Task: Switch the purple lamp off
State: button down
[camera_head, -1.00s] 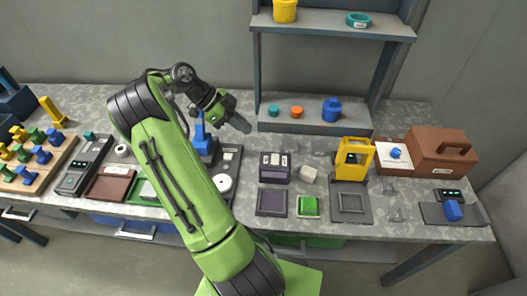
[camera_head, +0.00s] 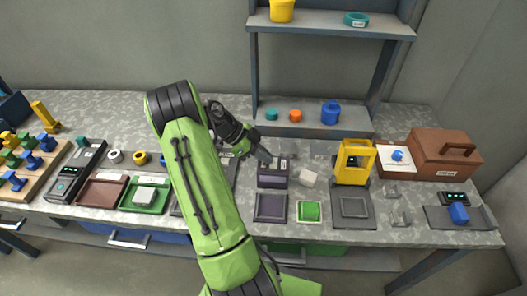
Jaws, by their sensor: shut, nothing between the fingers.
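A dark purple box (camera_head: 272,178) stands on the bench right of my arm. It is the only purple unit I see besides a purple-framed dark pad (camera_head: 270,207) just in front of it. I cannot tell from this view which part is the purple lamp, its switch, or whether it is lit. My gripper (camera_head: 266,157) is shut and empty, pointing down to the right at the back upper edge of the purple box. It hides part of the box's top.
A small pale block (camera_head: 308,178) and a yellow frame (camera_head: 353,162) stand right of the box. A green pad (camera_head: 309,211) lies in front. The shelf (camera_head: 315,131) rises behind. My arm hides the bench to the left.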

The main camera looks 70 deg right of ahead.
jog(key=shift+f, duration=0.1)
jog(key=shift+f+b, duration=0.3)
jog(key=shift+b, duration=0.45)
jog(key=shift+r+p, duration=0.5)
jog(key=shift+r, duration=0.4)
jog(key=shift+r, duration=0.3)
notch_tip(320, 180, up, 4)
jog(key=shift+w+f+p, duration=0.1)
jog(key=shift+f+p, duration=0.1)
jog(key=shift+p, duration=1.05)
jog(key=w+f+p+v, duration=0.1)
jog(key=p+v, duration=0.1)
jog(key=v, duration=0.8)
jog(key=shift+w, duration=0.15)
jog(key=shift+a, duration=0.2)
